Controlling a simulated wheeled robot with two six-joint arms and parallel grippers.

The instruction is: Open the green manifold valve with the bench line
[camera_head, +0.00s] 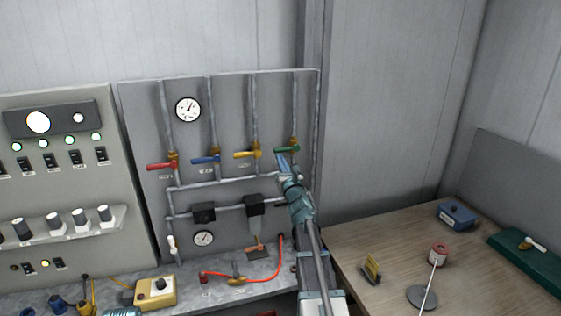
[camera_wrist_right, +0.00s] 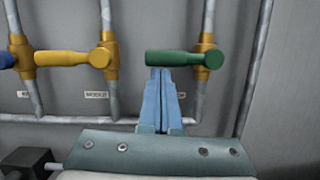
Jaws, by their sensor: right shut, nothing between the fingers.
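The green valve handle (camera_head: 287,149) is at the right end of the manifold panel (camera_head: 230,110). In the right wrist view the green handle (camera_wrist_right: 180,58) lies horizontal, pointing left from its brass body on a vertical pipe. My right gripper (camera_head: 282,158) is shut and empty, its blue fingers pointing up at the handle. In the wrist view the fingertips (camera_wrist_right: 161,72) are just under the handle's left half; I cannot tell whether they touch it. A red hose (camera_head: 262,274) lies along the bench below the panel.
Yellow (camera_head: 246,154), blue (camera_head: 206,159) and red (camera_head: 161,166) handles sit left of the green one, all horizontal. A switch panel (camera_head: 70,180) stands at left. A yellow box (camera_head: 154,292) sits on the bench. A wooden table (camera_head: 385,235) at right holds small items.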

